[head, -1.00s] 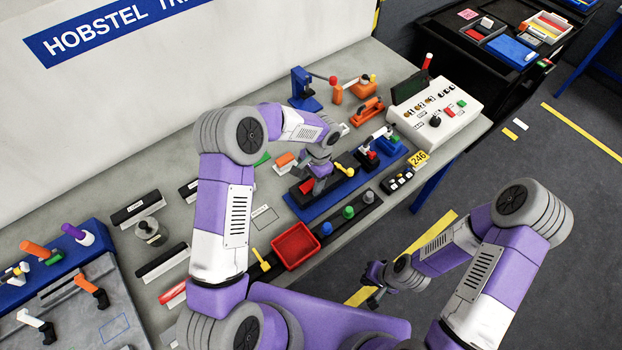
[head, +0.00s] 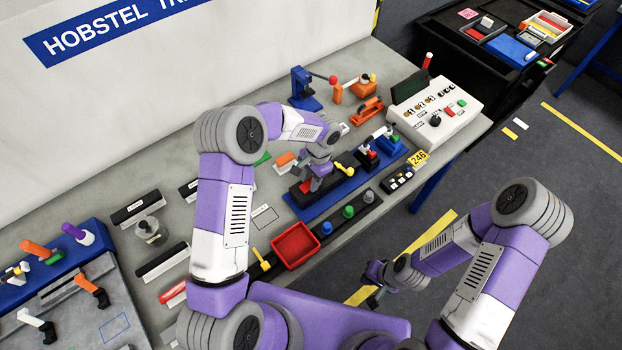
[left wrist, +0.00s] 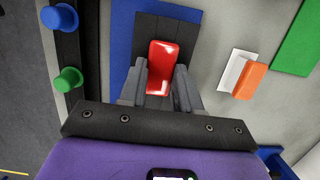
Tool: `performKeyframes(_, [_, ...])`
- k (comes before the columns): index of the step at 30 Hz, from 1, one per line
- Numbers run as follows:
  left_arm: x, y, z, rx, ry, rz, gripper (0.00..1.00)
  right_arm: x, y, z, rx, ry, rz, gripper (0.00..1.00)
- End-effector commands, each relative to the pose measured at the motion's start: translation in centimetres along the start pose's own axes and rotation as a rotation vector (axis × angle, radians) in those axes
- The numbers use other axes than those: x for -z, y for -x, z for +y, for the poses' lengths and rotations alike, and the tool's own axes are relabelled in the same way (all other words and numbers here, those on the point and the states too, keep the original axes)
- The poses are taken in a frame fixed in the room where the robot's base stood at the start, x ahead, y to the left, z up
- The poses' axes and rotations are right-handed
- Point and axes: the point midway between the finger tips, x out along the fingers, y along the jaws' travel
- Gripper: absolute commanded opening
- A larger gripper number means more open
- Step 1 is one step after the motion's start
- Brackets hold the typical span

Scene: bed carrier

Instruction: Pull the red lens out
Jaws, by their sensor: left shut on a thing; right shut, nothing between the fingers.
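The red lens (left wrist: 163,62) is a glossy rounded block in the left wrist view, over a black plate (left wrist: 150,32) on a blue base. My left gripper (left wrist: 160,92) has one finger on each side of it and is shut on it. In the head view the lens (head: 306,187) is a small red patch beside my left gripper (head: 318,186), over the blue base (head: 334,196). Whether the lens is still seated in the black plate cannot be told. My right gripper (head: 374,278) is shut and empty, over the floor off the table's front edge.
A black strip with coloured knobs (head: 348,211) and a red tray (head: 295,246) lie in front of the blue base. A yellow-handled part (head: 345,169) and a lever unit (head: 367,158) stand to its right. An orange-and-white piece (left wrist: 249,80) is nearby. A white control box (head: 440,112) stands further right.

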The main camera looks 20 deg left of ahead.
Motion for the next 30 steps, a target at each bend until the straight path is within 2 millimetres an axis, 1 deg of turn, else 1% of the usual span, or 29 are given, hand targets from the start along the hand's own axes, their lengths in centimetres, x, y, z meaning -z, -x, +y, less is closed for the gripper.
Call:
performKeyframes(17, [-0.1,0.7,0.0,0.001,0.0,0.0,0.0,0.0,0.4,-0.1,0.0,0.0,0.0,0.0])
performKeyframes(30, [-0.5,2.8,0.0,0.0,-0.001,0.001,0.0,-0.1,1.6,-0.6,0.0,0.0,0.0,0.0])
